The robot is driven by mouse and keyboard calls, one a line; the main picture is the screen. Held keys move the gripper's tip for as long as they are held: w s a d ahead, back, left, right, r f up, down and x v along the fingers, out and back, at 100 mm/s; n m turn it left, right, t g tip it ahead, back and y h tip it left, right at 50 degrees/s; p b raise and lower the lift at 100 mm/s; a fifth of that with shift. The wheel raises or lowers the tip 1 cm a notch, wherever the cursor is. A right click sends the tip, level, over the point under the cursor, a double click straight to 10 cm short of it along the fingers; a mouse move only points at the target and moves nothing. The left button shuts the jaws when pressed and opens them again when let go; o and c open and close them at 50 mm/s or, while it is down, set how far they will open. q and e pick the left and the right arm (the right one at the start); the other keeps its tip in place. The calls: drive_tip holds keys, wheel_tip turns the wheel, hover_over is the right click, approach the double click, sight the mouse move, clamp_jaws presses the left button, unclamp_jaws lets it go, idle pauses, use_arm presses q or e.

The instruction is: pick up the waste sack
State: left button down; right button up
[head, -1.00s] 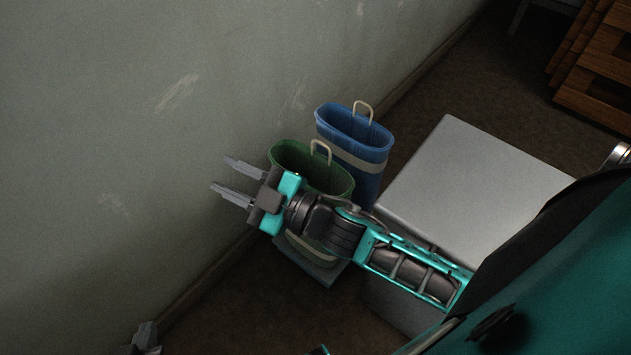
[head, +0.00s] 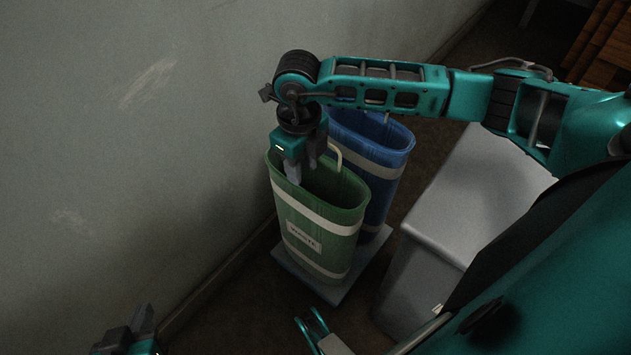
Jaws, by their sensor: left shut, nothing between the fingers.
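The waste sack (head: 318,231) is green with pale bands and a white label that seems to read "WASTE". It stands upright with its mouth open and a beige loop handle (head: 336,158) at the rim. My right gripper (head: 303,172) points down at the sack's mouth, left of the handle. Its fingers are apart with nothing seen between them. I cannot tell whether they straddle the rim or are both inside. My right arm hides part of the far rim. My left gripper (head: 141,318) is shut and empty at the bottom left, away from the sack.
A blue sack (head: 391,155) with a pale band stands close behind the green one, partly hidden by my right arm. Both stand on a grey flat base (head: 334,295). A light grey box (head: 468,195) is to the right. The wall (head: 130,150) is close on the left.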

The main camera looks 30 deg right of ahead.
sight(321, 218)
wheel_tip(321, 218, down, 12)
drive_tip(key=b, duration=0.3)
drive_tip(key=shift+d, duration=0.3)
drive_tip(key=shift+s, duration=0.15)
clamp_jaws()
